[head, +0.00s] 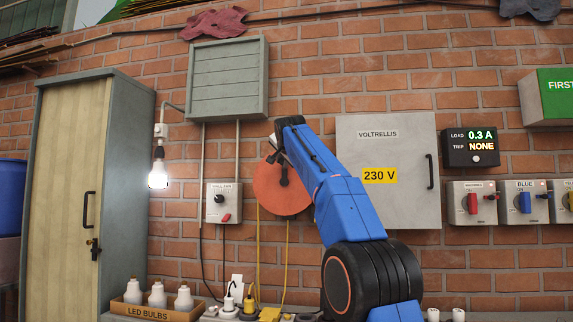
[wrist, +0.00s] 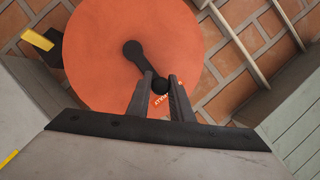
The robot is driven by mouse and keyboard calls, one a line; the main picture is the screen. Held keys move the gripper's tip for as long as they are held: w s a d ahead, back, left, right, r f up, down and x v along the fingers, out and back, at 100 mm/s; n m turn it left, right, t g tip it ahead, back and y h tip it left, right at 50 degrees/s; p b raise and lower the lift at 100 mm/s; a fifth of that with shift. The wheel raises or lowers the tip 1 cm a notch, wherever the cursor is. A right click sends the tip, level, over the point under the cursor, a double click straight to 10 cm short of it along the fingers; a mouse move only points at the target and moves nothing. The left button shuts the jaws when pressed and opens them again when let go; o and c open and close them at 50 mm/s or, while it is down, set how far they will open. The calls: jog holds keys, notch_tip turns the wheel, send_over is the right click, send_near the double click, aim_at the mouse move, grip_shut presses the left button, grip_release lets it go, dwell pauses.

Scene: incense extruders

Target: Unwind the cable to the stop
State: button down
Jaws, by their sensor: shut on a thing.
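The cable reel is an orange disc (head: 272,195) on the brick wall, partly hidden behind my blue arm in the head view. The disc (wrist: 105,35) fills much of the upper left of the wrist view. A black crank (wrist: 134,52) runs from its hub to a round knob (wrist: 160,86). My gripper (wrist: 161,80) is shut on that knob, one finger on each side. Yellow cable (head: 259,240) hangs below the reel to the bench. I cannot tell where the stop is.
A grey box marked 230 V (head: 395,210) is on the wall right of the reel. A small switch box (head: 222,203) is to its left, under a grey louvred box (head: 228,80). Plugs (head: 229,303) and a tray of bulbs (head: 150,312) are on the bench below.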

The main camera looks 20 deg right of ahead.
jog(key=shift+w+a+f+n, duration=0.15)
jog(key=shift+w+a+n, duration=0.15)
jog(key=shift+n, duration=0.1)
jog(key=shift+g, duration=0.3)
jog(key=c, duration=1.6)
grip_release()
jog(key=shift+o, duration=0.2)
jog(key=shift+s+a+r, duration=0.2)
jog(key=shift+s+r, duration=0.1)
jog(key=shift+s, duration=0.3)
jog(key=v, duration=1.6)
jog(key=shift+a+f, duration=0.2)
jog(key=shift+s, duration=0.1)
